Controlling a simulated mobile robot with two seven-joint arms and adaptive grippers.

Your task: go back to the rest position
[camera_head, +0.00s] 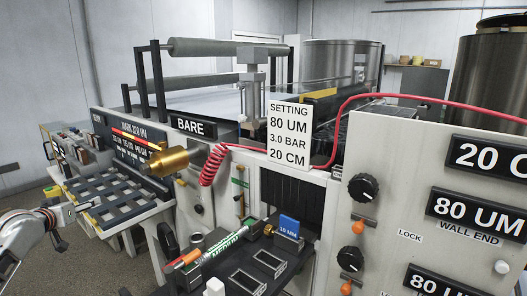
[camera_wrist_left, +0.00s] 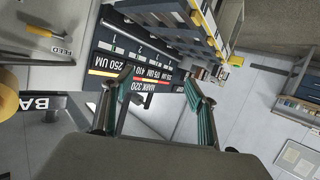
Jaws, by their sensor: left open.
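My left gripper (camera_head: 72,210) is at the left edge of the head view, beside the dark grid rack (camera_head: 118,196). In the left wrist view its two teal-padded fingers (camera_wrist_left: 160,80) stand apart with nothing between them. The arm behind it is cut off by the picture edge. My right gripper does not show in either view.
The coating machine's dark label panel (camera_head: 130,135) and brass knob (camera_head: 168,162) are right of the gripper. A red coiled hose (camera_head: 212,165) hangs near a setting sign (camera_head: 290,132). A black bench holds a green tube (camera_head: 222,243) and a blue block (camera_head: 289,225). Grey floor (camera_head: 75,262) lies lower left.

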